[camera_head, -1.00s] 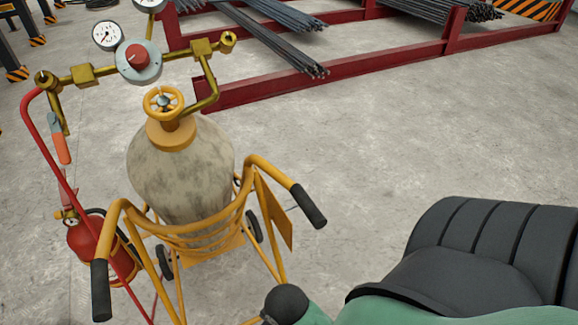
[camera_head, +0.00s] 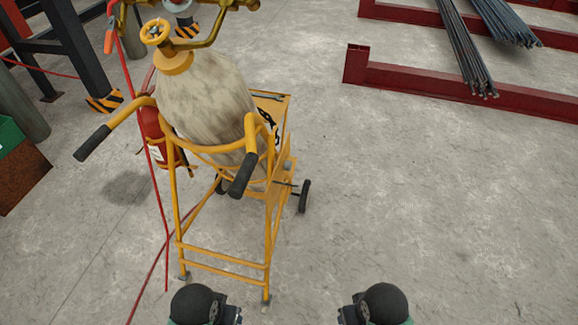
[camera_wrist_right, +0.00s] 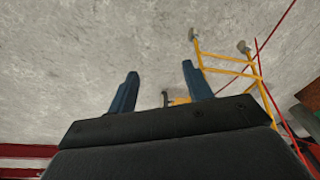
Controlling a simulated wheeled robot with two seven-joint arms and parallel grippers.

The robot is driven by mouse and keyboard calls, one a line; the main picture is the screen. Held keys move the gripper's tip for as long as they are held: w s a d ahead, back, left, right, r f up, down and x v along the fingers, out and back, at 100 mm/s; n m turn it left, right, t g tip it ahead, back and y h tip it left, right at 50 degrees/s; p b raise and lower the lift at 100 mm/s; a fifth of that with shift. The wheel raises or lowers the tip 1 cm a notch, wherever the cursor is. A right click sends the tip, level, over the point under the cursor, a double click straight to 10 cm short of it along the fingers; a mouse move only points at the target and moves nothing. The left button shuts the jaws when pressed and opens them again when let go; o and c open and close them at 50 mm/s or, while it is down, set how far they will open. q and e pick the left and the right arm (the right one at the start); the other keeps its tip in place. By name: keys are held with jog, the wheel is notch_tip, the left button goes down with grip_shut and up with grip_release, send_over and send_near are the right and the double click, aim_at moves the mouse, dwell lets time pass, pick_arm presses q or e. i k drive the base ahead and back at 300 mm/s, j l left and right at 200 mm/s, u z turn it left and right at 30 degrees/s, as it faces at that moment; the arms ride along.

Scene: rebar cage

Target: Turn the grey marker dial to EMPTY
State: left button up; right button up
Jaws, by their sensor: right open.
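I cannot make out a grey marker dial in either view. A yellow cart (camera_head: 222,263) holds a tall mottled beige gas cylinder (camera_head: 208,100) at the left of the head view. A yellow panel with black markings (camera_head: 272,103) is on the cart's far right side, partly hidden by the cylinder and frame; its markings are unreadable. In the right wrist view my right gripper (camera_wrist_right: 160,85) is open, its two blue fingers apart over the floor, with nothing held. The cart's legs (camera_wrist_right: 230,68) show right of the fingers. My left gripper is not in view.
A red fire extinguisher (camera_head: 160,140) is on the cart's left side, beside a red hose (camera_head: 160,210). A yellow handwheel (camera_head: 156,32) tops the cylinder. Red racks with steel bars (camera_head: 462,50) stand at the upper right. Floor at the right is clear.

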aim_at(288, 165)
jog(key=l+z, duration=0.15)
jog(key=l, duration=0.65)
jog(key=i+l+z, duration=0.2)
jog(key=l, duration=0.6)
jog(key=k, duration=0.05)
